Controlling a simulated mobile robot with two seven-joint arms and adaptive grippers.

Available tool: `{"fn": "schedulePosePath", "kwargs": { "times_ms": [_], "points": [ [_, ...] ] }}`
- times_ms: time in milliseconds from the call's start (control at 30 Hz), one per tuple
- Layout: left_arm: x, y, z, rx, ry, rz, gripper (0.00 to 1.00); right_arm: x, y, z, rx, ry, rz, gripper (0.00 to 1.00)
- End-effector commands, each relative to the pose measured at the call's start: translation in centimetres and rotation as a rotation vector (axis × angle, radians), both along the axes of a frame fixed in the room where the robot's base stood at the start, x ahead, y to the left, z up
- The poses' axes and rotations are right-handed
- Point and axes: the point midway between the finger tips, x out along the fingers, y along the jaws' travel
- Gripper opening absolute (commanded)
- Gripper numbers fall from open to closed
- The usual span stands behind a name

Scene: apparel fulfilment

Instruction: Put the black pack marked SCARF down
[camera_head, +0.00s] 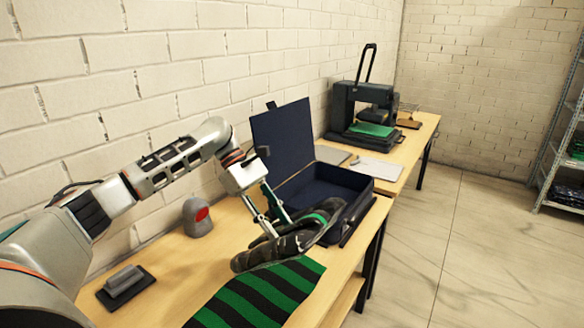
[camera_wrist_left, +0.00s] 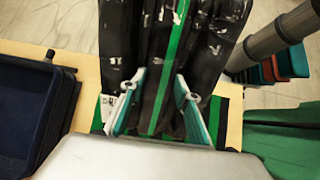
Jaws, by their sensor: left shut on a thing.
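The black pack (camera_head: 290,240) is a glossy, wrinkled bundle with a green stripe; no SCARF mark is readable. My left gripper (camera_head: 272,220) is shut on the pack from above. The pack hangs over a green-and-black striped cloth (camera_head: 262,296), its right end close to the front of an open dark blue case (camera_head: 345,174). In the left wrist view the pack (camera_wrist_left: 170,50) lies between the two teal fingers of my left gripper (camera_wrist_left: 160,100). The gap between pack and table is hard to judge. My right gripper is not in view.
The case stands on the wooden table (camera_head: 180,275) with its lid raised. A grey object with a red spot (camera_head: 197,216) and a block on a dark pad (camera_head: 125,285) are at left. A dark press machine (camera_head: 362,108) stands on the far table.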

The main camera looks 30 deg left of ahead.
Motion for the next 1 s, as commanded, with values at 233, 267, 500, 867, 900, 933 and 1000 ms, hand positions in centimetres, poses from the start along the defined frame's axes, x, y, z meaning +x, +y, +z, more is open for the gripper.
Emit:
{"fn": "schedulePosePath", "kwargs": {
  "times_ms": [233, 267, 500, 867, 900, 933, 1000],
  "points": [
    [0.2, 2.8, -2.4, -0.002, 0.004, 0.004, 0.07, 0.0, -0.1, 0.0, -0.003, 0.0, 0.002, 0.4],
    [0.3, 3.3, -2.8, -0.002, 0.003, 0.003, 0.07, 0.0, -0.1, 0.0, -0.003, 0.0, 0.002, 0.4],
    [0.6, 6.4, -5.3, -0.001, 0.001, 0.003, 0.07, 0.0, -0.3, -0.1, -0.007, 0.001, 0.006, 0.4],
    [0.7, 8.2, -7.2, 0.0, -0.003, -0.003, 0.07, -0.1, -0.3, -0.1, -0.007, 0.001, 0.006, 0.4],
    [0.6, 7.8, -7.0, 0.0, -0.003, -0.003, 0.07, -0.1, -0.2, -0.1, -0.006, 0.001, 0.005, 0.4],
    [0.6, 7.5, -6.9, 0.001, -0.002, -0.004, 0.07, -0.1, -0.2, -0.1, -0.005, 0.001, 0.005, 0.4],
    [0.6, 7.0, -6.6, 0.0, -0.001, -0.002, 0.07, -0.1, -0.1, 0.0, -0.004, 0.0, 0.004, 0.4]
  ]
}}
